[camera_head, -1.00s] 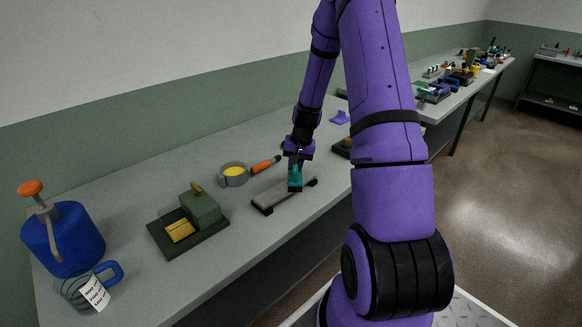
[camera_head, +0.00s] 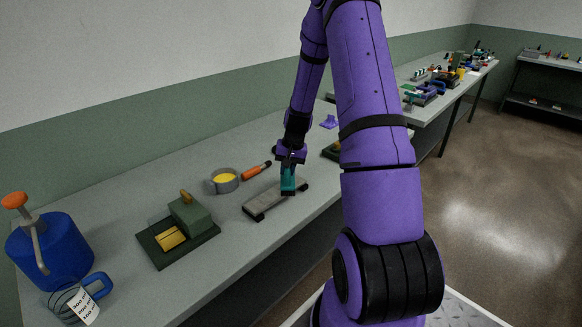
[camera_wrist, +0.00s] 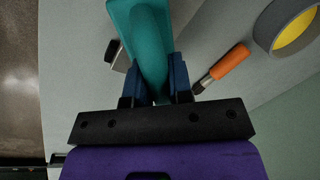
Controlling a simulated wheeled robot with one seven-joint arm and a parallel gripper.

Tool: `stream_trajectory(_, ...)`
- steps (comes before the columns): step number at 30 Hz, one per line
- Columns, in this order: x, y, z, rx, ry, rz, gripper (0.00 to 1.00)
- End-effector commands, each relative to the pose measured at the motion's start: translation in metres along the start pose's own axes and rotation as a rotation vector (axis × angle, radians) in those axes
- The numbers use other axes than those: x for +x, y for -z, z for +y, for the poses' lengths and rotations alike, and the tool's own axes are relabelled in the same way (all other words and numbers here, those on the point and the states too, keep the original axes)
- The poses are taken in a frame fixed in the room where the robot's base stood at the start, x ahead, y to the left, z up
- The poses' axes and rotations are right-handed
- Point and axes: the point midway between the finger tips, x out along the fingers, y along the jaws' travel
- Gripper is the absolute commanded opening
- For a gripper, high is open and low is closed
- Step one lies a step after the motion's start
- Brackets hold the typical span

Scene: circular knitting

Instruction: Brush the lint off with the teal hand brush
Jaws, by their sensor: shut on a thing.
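My gripper (camera_head: 289,160) is shut on the teal hand brush (camera_head: 288,180). The brush also shows between the fingers in the wrist view (camera_wrist: 150,50). In the head view the brush points down over a long grey bar with black ends (camera_head: 265,202) on the bench. The brush's lower end overlaps the bar's right half; I cannot tell whether it touches. Most of the bar is hidden behind the brush in the wrist view. No lint can be made out on it.
An orange-handled tool (camera_head: 256,170) and a grey ring with a yellow middle (camera_head: 223,180) lie behind the bar.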

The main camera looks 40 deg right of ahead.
Motion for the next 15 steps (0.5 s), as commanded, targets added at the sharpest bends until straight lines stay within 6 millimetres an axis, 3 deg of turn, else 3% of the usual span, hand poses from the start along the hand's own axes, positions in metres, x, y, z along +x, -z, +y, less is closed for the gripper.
stream_trajectory(9, 0.006, -0.020, -0.019, -0.002, 0.000, -0.003, 0.00)
stream_trajectory(15, 0.006, -0.018, -0.017, 0.000, -0.001, -0.004, 0.00)
